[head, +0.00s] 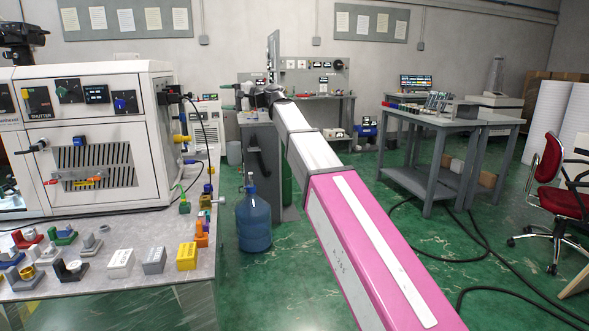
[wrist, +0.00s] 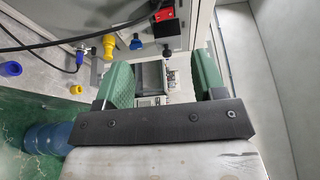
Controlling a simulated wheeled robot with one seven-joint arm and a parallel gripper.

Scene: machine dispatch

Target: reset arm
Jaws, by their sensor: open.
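My arm, pink then white, reaches from the bottom right of the head view up toward the middle of the room. Its far end is small there, and the fingers are hard to make out. In the wrist view my gripper (wrist: 163,65) shows two green pads on a dark bar. The pads stand well apart, with nothing held between them. Behind the gap are small, blurred pieces of equipment.
A white machine (head: 85,140) stands on the bench (head: 150,235) at left, with several small coloured blocks in front. A blue water bottle (head: 253,215) stands on the green floor beside it. A grey table (head: 440,120) and red chair (head: 553,160) are at right. Black cables cross the floor.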

